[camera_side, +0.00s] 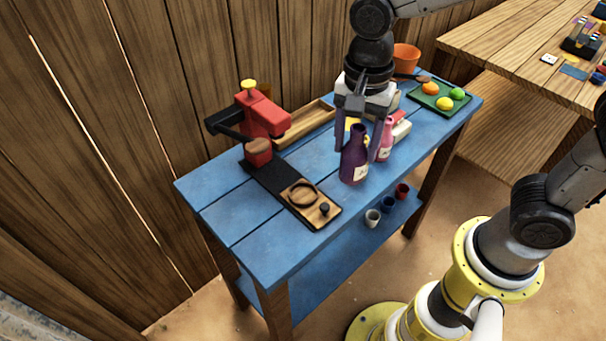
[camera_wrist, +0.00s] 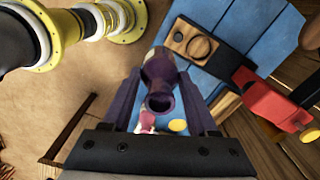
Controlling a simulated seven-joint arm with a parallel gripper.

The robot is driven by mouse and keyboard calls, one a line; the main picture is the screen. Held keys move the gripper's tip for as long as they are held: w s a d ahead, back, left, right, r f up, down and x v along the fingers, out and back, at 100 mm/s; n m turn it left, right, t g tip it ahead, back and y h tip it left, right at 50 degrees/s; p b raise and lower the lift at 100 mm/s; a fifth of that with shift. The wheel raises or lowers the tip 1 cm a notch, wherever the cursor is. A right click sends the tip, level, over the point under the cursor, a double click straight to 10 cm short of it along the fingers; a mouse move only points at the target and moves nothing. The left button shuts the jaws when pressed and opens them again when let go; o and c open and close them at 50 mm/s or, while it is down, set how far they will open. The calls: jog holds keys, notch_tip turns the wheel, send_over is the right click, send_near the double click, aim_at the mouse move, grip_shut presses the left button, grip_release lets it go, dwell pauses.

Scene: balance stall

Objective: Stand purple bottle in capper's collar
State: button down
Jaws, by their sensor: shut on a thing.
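The dark purple bottle (camera_side: 355,158) stands upright between the fingers of my gripper (camera_side: 362,135) over the blue table. My gripper is shut on it. In the wrist view the bottle (camera_wrist: 160,85) points its open mouth at the camera, between the two fingers of my gripper (camera_wrist: 162,90). The capper (camera_side: 262,115) is red with a yellow knob. Its collar (camera_side: 303,193) is a dark ring on a wooden plate at the near end of the black base, left of the bottle. The collar is empty and also shows in the wrist view (camera_wrist: 199,48).
A pink bottle (camera_side: 386,140) stands close behind the purple one. A green tray (camera_side: 440,100) with fruit and an orange pot (camera_side: 406,57) are at the far right. Several small cups (camera_side: 373,217) sit below the tabletop's front edge.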

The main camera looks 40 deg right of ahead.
jog(key=shift+w+a+f, duration=0.6)
jog(key=shift+w+f, duration=0.95)
jog(key=shift+f, duration=0.3)
jog(key=shift+w+a+f, duration=0.6)
jog(key=shift+w+f, duration=1)
jog(key=shift+f, duration=0.3)
jog(key=shift+w+a+f, duration=0.6)
jog(key=shift+w+f, duration=0.95)
jog(key=shift+f, duration=0.3)
jog(key=shift+f, duration=0.15)
jog(key=shift+c, duration=0.9)
grip_release()
